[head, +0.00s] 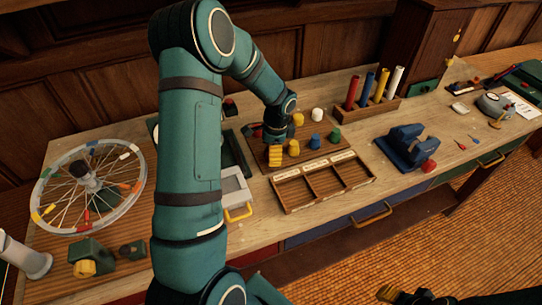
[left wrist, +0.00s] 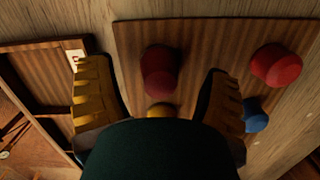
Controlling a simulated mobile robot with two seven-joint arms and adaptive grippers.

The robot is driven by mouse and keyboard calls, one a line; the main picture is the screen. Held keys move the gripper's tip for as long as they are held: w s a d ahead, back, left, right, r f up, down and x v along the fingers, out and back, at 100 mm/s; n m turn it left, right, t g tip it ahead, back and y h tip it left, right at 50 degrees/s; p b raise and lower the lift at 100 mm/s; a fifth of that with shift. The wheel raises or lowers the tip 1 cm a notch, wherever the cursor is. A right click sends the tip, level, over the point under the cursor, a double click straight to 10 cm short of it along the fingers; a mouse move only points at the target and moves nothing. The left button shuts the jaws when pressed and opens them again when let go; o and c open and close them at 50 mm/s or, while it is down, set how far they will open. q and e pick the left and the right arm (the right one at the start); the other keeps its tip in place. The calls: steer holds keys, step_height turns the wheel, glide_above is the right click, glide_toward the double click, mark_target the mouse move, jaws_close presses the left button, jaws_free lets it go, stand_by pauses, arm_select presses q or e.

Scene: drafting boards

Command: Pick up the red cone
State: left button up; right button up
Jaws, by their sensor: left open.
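My left gripper (head: 275,155) is open over the brown peg board (head: 262,132), with its yellow ridged fingers spread. In the left wrist view, a red rounded piece (left wrist: 160,70) sits on the board, seen between the two open fingers and not gripped. A second red piece (left wrist: 276,64) sits to the right, outside the right finger. I cannot tell for sure which red piece is the cone.
Yellow (head: 293,148), blue (head: 315,141), green (head: 334,135) and white (head: 317,114) pieces stand close beside my gripper. A compartment tray (head: 325,182) lies in front. A rack of coloured tubes (head: 368,110) and a blue vise-like block (head: 404,146) stand to the right.

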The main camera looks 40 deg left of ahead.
arm_select(q)
steer(key=shift+s+a+f, duration=0.1)
steer(key=shift+f, duration=0.8)
steer(key=c, duration=1.3)
steer(key=shift+r, duration=0.15)
